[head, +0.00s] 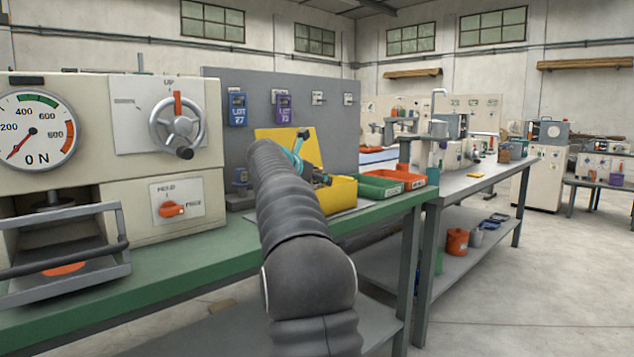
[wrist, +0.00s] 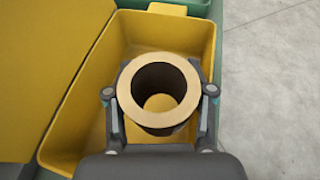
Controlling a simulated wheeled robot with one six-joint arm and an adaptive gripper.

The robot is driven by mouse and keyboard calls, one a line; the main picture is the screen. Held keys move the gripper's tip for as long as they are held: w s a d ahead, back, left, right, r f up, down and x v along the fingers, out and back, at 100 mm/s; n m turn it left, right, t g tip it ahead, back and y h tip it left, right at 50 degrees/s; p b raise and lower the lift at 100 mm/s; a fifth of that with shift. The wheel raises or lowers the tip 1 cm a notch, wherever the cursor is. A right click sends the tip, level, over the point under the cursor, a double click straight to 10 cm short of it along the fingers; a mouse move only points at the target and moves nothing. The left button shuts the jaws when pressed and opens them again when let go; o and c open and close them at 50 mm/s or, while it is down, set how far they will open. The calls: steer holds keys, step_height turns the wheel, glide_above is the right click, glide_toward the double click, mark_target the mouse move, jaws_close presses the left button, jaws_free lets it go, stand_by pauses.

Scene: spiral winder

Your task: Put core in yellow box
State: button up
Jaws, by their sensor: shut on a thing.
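The core is a tan hollow cylinder (wrist: 158,92), seen end-on in the wrist view. My gripper (wrist: 160,100) is shut on it, with one finger on each side. Through its bore I see yellow. The yellow box (wrist: 200,40) lies behind and around the core in this view, so the core is over or inside the box. I cannot tell whether the core touches the floor of the box. In the head view the yellow box (head: 338,197) stands on the green bench with its lid (head: 310,148) raised. My arm hides part of the box, and the core is not clear there.
A green tray (head: 380,187) and a red tray (head: 401,177) sit to the right of the box on the bench (head: 180,250). A machine with a dial (head: 35,130) and handwheel (head: 178,125) stands at the left. A grey panel (head: 335,125) rises behind.

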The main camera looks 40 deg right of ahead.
steer(key=shift+f, duration=0.7)
steer(key=o, duration=0.9)
steer(key=shift+f+b, duration=0.1)
steer(key=shift+b, duration=0.2)
steer(key=shift+c, duration=0.2)
steer(key=shift+f, duration=0.1)
steer(key=shift+r, duration=0.35)
steer(key=r+v, duration=0.1)
steer(key=v, duration=1.1)
